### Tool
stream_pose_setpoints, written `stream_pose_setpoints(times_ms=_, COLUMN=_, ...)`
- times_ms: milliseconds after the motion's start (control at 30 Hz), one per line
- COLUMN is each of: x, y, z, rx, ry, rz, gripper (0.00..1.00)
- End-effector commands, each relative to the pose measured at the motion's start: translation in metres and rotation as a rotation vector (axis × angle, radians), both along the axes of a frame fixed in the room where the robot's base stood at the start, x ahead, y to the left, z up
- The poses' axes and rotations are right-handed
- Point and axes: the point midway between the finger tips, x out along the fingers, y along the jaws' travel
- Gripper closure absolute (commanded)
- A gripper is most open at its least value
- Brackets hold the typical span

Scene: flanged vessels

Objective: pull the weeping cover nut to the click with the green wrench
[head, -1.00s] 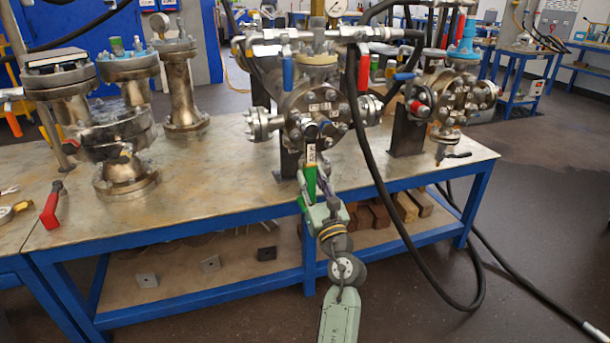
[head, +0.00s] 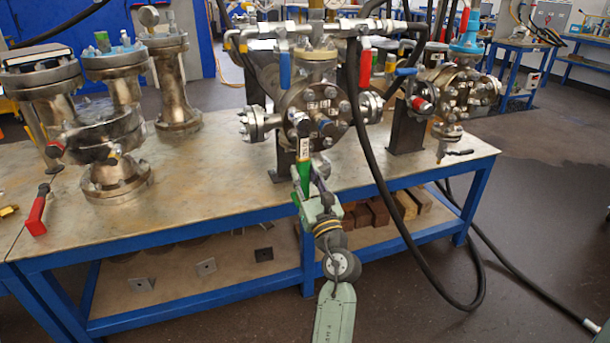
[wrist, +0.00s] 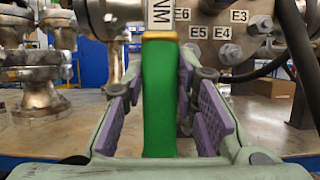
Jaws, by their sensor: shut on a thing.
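My gripper (head: 318,200) is shut on the green handle of the green wrench (head: 304,178), in front of the middle vessel. In the wrist view the green wrench (wrist: 159,105) stands upright between the purple finger pads of my gripper (wrist: 160,92). The wrench's shaft, with a white label, rises to its head at the lower left of the round bolted cover (head: 322,110). The head overlaps the cover's nut ring; I cannot tell whether it is seated on a nut. The cover (wrist: 220,45) carries tags E3 to E6 in the wrist view. No weep can be made out.
A red-handled tool (head: 37,212) lies on the bench (head: 225,185) at left. Flanged vessels (head: 115,140) stand behind it. A black hose (head: 375,190) hangs just right of my arm. Another flanged vessel (head: 460,90) stands at right.

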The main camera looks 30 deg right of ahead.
Motion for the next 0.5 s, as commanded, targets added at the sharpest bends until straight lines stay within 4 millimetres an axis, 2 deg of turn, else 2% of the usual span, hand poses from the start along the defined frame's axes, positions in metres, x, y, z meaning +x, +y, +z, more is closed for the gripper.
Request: stream_pose_setpoints(times_ms=500, x=0.016, y=-0.003, z=0.003, rx=-0.002, ry=-0.004, rz=0.002, gripper=1.0)
